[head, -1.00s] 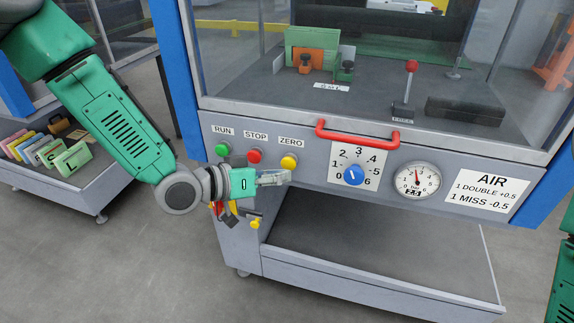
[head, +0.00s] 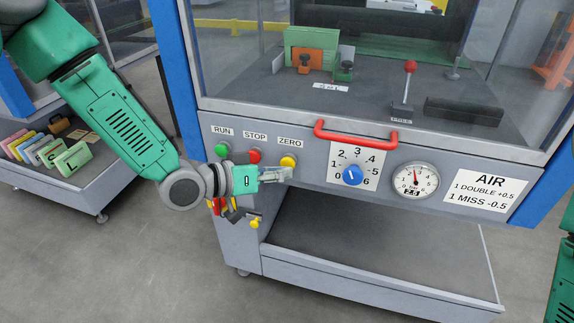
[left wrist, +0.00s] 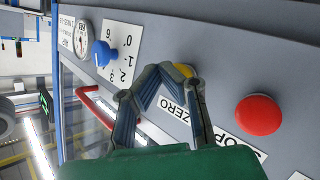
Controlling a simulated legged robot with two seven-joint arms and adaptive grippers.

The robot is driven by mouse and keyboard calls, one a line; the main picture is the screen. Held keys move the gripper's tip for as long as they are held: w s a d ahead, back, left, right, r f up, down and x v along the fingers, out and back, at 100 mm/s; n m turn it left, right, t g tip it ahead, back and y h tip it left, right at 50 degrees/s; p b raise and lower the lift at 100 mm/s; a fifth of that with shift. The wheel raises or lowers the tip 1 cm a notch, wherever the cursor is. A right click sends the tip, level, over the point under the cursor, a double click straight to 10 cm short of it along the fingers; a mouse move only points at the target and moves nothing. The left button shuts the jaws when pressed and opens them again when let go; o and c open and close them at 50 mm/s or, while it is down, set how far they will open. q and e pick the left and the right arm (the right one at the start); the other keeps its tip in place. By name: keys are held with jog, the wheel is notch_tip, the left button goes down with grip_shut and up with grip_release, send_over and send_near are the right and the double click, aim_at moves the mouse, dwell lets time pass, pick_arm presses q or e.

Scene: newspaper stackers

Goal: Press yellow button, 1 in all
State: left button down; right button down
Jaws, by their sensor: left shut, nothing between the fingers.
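The yellow button (head: 288,161) sits under the ZERO label on the grey front panel, right of the red STOP button. In the left wrist view the yellow button (left wrist: 186,69) is partly hidden behind the fingertips. My left gripper (head: 287,174) is shut and empty, its tips just below the yellow button in the head view. In the left wrist view my left gripper (left wrist: 167,70) has its tips together in front of the button. I cannot tell whether they touch it. My right gripper is not in view.
The red STOP button (head: 254,156) and green RUN button (head: 222,150) are close on the left. A red handle (head: 356,135), a blue dial (head: 353,174) and a gauge (head: 415,181) are on the right. Yellow and red items hang below the gripper.

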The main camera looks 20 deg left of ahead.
pick_arm(q)
jog(key=shift+w, duration=0.5)
jog(key=shift+s, duration=0.15)
dwell(0.5)
jog(key=shift+s+p, duration=0.35)
jog(key=shift+s, duration=0.4)
jog(key=shift+s+a+p, duration=0.15)
jog(key=shift+s+p, duration=0.35)
jog(key=shift+s, duration=2.05)
